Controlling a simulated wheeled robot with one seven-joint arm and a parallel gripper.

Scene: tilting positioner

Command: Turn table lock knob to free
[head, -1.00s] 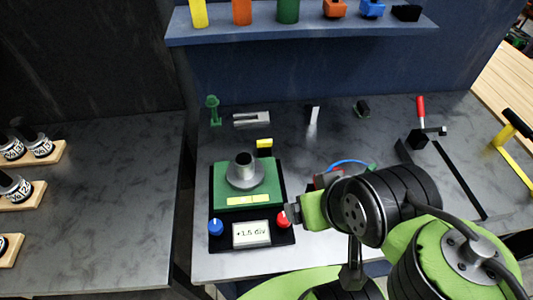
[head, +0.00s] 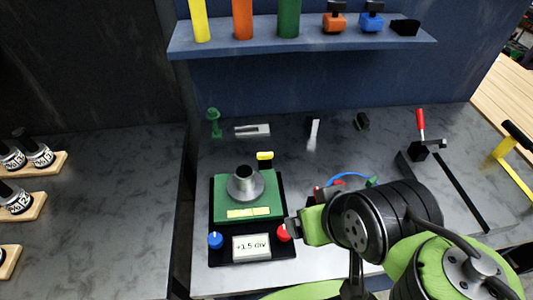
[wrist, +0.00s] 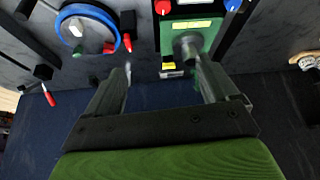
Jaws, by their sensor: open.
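The tilting positioner (head: 217,205) stands on the bench, a green block on a black base with a grey round table (head: 245,184) on top. A red knob (head: 283,232) is at its front right and a blue knob (head: 215,240) at its front left. Which one is the table lock is not readable. My gripper (head: 291,227) appears right beside the red knob in the head view; contact cannot be told. In the wrist view, my gripper (wrist: 163,66) is open with nothing between its fingers. The red knob (wrist: 163,7) and blue knob (wrist: 232,5) show at the top edge.
A display (head: 252,247) between the knobs reads +1.5 div. A blue ring-shaped thing (wrist: 62,25) lies beside the positioner, partly behind my arm in the head view. A shelf (head: 300,42) is above the back of the bench.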

